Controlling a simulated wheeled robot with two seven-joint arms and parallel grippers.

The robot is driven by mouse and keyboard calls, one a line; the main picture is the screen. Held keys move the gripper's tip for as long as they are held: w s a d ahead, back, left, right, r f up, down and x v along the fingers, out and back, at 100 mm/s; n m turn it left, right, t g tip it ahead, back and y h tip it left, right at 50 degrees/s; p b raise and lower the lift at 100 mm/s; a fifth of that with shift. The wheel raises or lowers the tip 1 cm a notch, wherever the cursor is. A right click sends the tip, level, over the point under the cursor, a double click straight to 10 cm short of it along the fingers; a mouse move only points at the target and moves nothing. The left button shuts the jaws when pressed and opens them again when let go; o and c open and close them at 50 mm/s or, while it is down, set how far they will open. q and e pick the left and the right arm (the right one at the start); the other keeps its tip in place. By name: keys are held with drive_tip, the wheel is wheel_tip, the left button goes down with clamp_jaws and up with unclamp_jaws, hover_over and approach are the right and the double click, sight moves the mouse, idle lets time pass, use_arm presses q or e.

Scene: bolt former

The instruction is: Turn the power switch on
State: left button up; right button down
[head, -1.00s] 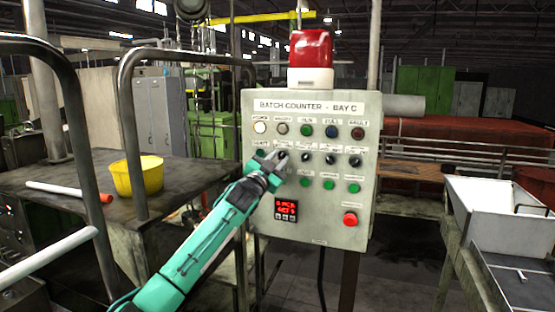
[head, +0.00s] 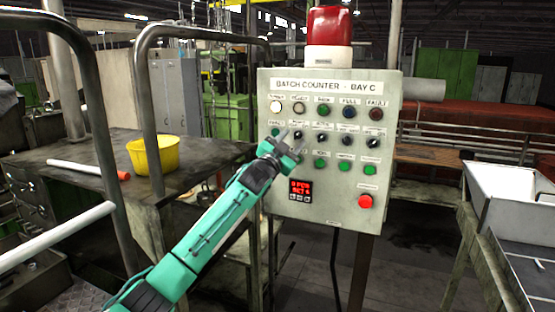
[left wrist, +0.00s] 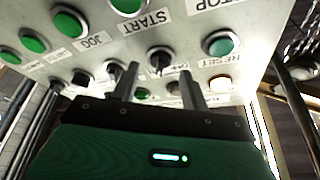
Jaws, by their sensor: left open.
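The grey control panel (head: 383,205) stands upright ahead, with rows of lamps, black knobs and buttons. My left gripper (head: 290,143) is open in front of its left part, near the second row. In the left wrist view the two fingers of the gripper (left wrist: 160,82) point at the panel, with a black knob (left wrist: 160,58) between them in the picture. This knob seems to be the leftmost one in the second row. Whether the fingers touch it cannot be told. The green reset button (left wrist: 220,44) is just beside it. My right gripper is not in view.
A red beacon (head: 330,25) tops the panel; a red button (head: 365,201) is low on it. A metal rail (head: 143,105) and a table with a yellow bucket (head: 161,156) stand left. A white tray (head: 515,200) stands right.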

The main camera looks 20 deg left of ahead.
use_arm(q)
drive_tip(key=b+v, duration=0.5)
drive_tip(key=v, duration=0.7)
drive_tip(key=shift+f+b, duration=0.2)
drive_tip(key=shift+b, duration=0.1)
drive_tip(key=shift+a+f, duration=0.1)
drive_tip(key=shift+a, duration=0.05)
